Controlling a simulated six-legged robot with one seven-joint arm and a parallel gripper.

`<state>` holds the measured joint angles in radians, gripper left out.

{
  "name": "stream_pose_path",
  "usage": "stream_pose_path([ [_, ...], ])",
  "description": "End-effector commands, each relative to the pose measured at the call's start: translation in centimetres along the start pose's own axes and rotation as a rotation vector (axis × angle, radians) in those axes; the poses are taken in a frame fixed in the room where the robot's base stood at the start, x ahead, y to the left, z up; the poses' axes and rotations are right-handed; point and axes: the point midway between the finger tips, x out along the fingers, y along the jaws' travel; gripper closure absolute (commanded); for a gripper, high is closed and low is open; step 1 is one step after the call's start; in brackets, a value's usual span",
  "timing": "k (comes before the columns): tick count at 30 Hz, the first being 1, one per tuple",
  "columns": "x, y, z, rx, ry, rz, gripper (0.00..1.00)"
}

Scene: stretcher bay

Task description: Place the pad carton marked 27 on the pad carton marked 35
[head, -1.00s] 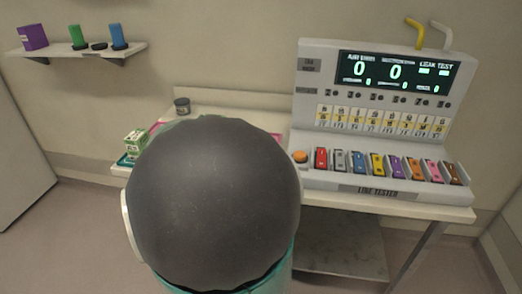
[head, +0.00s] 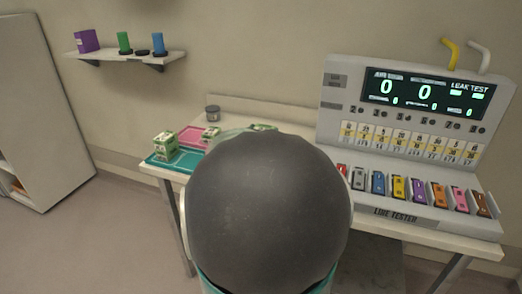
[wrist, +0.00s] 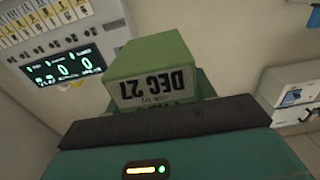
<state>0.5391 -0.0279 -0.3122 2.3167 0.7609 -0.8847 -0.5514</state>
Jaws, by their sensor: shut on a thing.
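In the wrist view a green carton (wrist: 150,60) with a pale label reading DEC 27 upside down is held by my gripper (wrist: 155,92), which is shut on it. In the head view my own dark arm link hides the gripper and this carton. A green-and-white carton (head: 165,146) stands at the left end of the table. A second one (head: 210,134) is behind it to the right, and a green one (head: 263,128) shows just above my arm. Their markings are too small to read, so I cannot tell which is 35.
A teal tray (head: 184,163) and a pink tray (head: 190,135) lie on the table's left part, with a dark jar (head: 212,113) behind. A grey line tester (head: 345,125) fills the right side. A wall shelf (head: 110,55) holds purple, green and blue items.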

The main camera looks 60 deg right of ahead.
Motion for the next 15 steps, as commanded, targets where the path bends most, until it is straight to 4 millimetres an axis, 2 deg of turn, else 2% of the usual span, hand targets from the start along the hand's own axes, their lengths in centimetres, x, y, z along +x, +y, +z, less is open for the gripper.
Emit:
stream_pose_path([
  [1, 1.1, 0.1, 0.6, -0.005, -0.001, 0.003, 0.74],
  [9, 6.4, 0.4, 3.3, -0.006, -0.002, 0.003, 0.74],
  [15, 9.0, 0.7, 6.5, -0.003, -0.002, 0.001, 0.74],
])
